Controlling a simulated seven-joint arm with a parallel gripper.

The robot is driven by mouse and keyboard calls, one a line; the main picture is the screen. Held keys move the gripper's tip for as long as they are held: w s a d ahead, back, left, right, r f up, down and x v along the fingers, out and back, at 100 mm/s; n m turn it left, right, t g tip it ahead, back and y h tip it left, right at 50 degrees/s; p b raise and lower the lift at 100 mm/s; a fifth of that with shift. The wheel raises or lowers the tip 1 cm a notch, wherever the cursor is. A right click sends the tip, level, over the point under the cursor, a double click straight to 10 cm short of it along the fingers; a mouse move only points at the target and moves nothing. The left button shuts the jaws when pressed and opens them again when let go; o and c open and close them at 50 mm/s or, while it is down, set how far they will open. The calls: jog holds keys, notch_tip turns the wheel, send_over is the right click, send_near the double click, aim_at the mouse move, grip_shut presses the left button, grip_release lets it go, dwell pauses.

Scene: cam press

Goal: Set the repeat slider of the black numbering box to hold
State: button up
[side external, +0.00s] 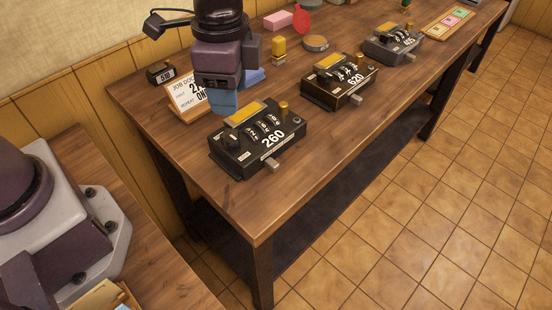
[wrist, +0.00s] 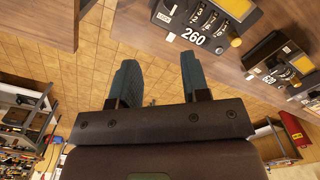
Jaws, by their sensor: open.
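The black numbering box (side external: 243,150) stands at the near left of the table, marked 260, with a yellow plate, number wheels, a dark knob and a brass plunger. A small silver tab (side external: 272,163) sticks out of its front; I cannot tell whether this is the repeat slider, and its setting is unreadable. The box (wrist: 212,32) also shows at the top of the wrist view, with the tab (wrist: 171,37). My gripper (side external: 223,102) points down at the box's back left in the side view, apparently above it. Its blue fingers (wrist: 157,75) are open and empty.
A dark brown box marked 620 (side external: 345,92) and a grey box (side external: 395,45) stand farther right. A yellow bottle (side external: 279,48) and round tin (side external: 316,43) are farther back. The table's front edge is clear.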

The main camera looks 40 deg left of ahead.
aim_at(276, 165)
jog(key=w+d+f+m, duration=0.3)
jog(key=w+d+m, duration=0.2)
jog(key=m, duration=0.2)
notch_tip(276, 165, down, 13)
jog(key=shift+s+f, duration=0.1)
jog(key=shift+s, duration=0.05)
jog(key=shift+c, duration=0.2)
grip_shut()
